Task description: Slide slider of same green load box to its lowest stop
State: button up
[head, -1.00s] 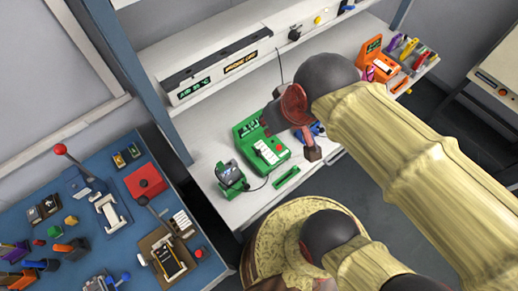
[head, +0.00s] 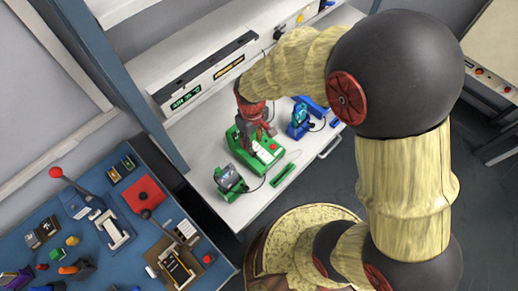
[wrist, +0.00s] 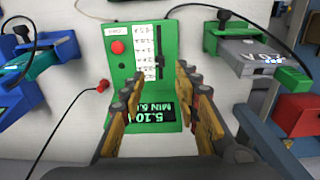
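The green load box (head: 268,163) stands on the white bench in the head view, partly hidden under my gripper (head: 256,130). In the wrist view the load box (wrist: 124,68) shows its face upside down, with a red button (wrist: 117,47), a white marked scale (wrist: 145,52) and a display (wrist: 160,114) with partly readable figures. A dark upright slot with the slider (wrist: 159,58) runs beside the scale; the knob's exact height is hard to tell. My gripper (wrist: 160,80) is open, its fingers on either side of the box face, with nothing between them. Contact cannot be told.
A green holder with a grey cell (head: 229,179) stands left of the box, and an empty green tray (head: 283,175) lies in front. Blue equipment (head: 299,122) stands to the right. A blue table (head: 150,235) is at left.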

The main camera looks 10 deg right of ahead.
aim_at(254, 154)
notch_tip(254, 154, down, 8)
jog(key=shift+r+b, duration=0.25)
jog(key=shift+b, duration=0.5)
jog(key=c, duration=0.8)
grip_shut()
